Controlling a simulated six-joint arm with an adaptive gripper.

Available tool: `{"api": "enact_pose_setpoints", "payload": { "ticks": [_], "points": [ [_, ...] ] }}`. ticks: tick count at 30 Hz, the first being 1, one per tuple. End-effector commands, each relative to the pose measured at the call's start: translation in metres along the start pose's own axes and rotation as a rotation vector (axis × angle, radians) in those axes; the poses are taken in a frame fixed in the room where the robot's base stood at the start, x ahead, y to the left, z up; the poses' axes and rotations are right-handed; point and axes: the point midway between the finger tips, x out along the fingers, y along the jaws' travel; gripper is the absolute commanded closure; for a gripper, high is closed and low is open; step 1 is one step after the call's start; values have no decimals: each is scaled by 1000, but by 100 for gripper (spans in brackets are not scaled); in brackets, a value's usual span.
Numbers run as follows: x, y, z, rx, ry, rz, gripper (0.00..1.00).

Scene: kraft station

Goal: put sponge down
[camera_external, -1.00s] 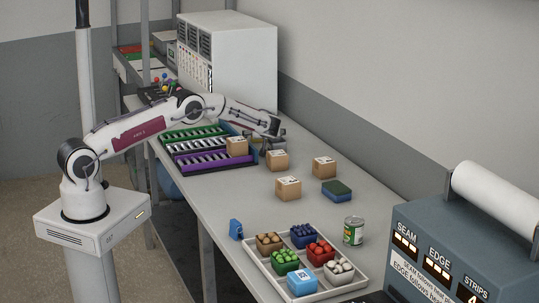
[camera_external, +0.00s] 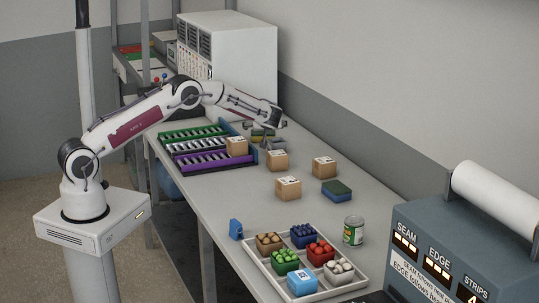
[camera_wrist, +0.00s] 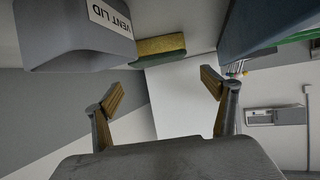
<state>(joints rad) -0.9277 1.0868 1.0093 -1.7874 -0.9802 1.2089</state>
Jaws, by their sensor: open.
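A yellow and green sponge (camera_external: 262,132) lies at the far part of the bench, just below my gripper (camera_external: 278,124) in the external view. In the wrist view the sponge (camera_wrist: 160,47) lies beyond the fingertips, beside a grey piece labelled VENT LID (camera_wrist: 85,30).
Green and purple racks (camera_external: 205,148) stand left of the sponge, with a blue panel at their end. Several cardboard boxes (camera_external: 288,188) stand in mid-bench. A tray (camera_external: 257,264) of small bins and a can (camera_external: 353,231) are in front. A white cabinet (camera_external: 240,60) stands behind.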

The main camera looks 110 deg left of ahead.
Motion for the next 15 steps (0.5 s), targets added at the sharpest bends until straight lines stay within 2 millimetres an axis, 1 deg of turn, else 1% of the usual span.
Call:
{"api": "enact_pose_setpoints", "payload": {
  "ticks": [1, 6, 12, 15],
  "points": [
    [-4, 1, -8, -3, 0, 1, 16],
    [-13, 1, -27, -1, 0, 2, 16],
    [-19, 1, -39, 2, -1, 1, 16],
    [-20, 1, -41, 1, -1, 1, 16]
  ]
}}
